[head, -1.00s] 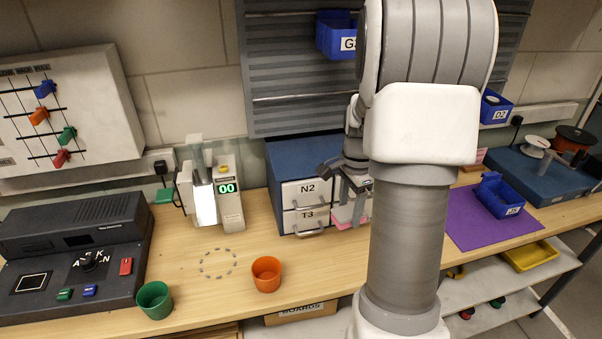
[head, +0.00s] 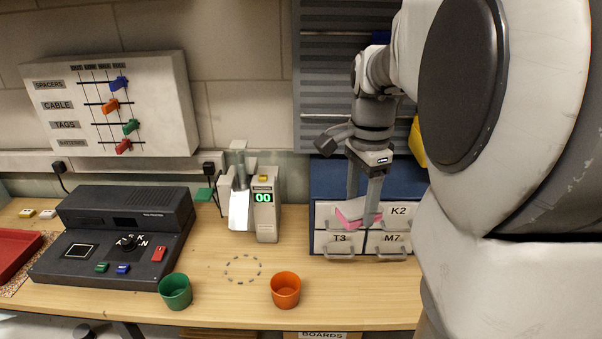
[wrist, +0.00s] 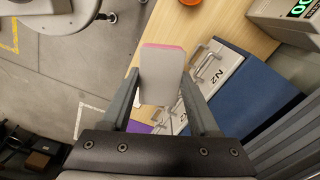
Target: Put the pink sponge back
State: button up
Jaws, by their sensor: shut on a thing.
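The pink sponge (head: 357,211) has a grey face and a pink side. My gripper (head: 362,206) is shut on it, with one finger on each side, and points down in front of the drawer unit. In the wrist view the sponge (wrist: 162,75) shows its grey face, with a pink edge at the far end, between the two fingers of my gripper (wrist: 162,92). The sponge looks held clear of the bench and hides part of the drawer fronts.
The blue drawer unit (head: 322,180) has drawers labelled T3, M7 and K2. An orange cup (head: 285,291) and a green cup (head: 175,292) stand near the front edge. A dial console (head: 120,240) and a device reading 00 (head: 264,215) are left. Bench around the dashed ring is clear.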

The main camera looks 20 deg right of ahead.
jog(key=shift+a+r, duration=0.2)
jog(key=shift+r, duration=0.05)
jog(key=shift+w+d+r, duration=0.1)
jog(key=shift+w+d, duration=0.05)
jog(key=shift+w, duration=0.1)
jog(key=w+d+p, duration=0.1)
jog(key=w+d, duration=0.1)
jog(key=w, duration=0.3)
jog(key=w+d+f+p, duration=0.1)
jog(key=w+d+p, duration=0.1)
jog(key=w, duration=0.4)
jog(key=w+d+f+p, duration=0.1)
jog(key=w+d, duration=0.3)
jog(key=w, duration=0.2)
jog(key=shift+f, duration=0.2)
notch_tip(320, 180, down, 4)
jog(key=shift+r+p, duration=0.1)
jog(key=shift+p, duration=0.25)
jog(key=shift+w+d+f, duration=0.1)
jog(key=shift+w+f, duration=0.05)
jog(key=shift+f, duration=0.3)
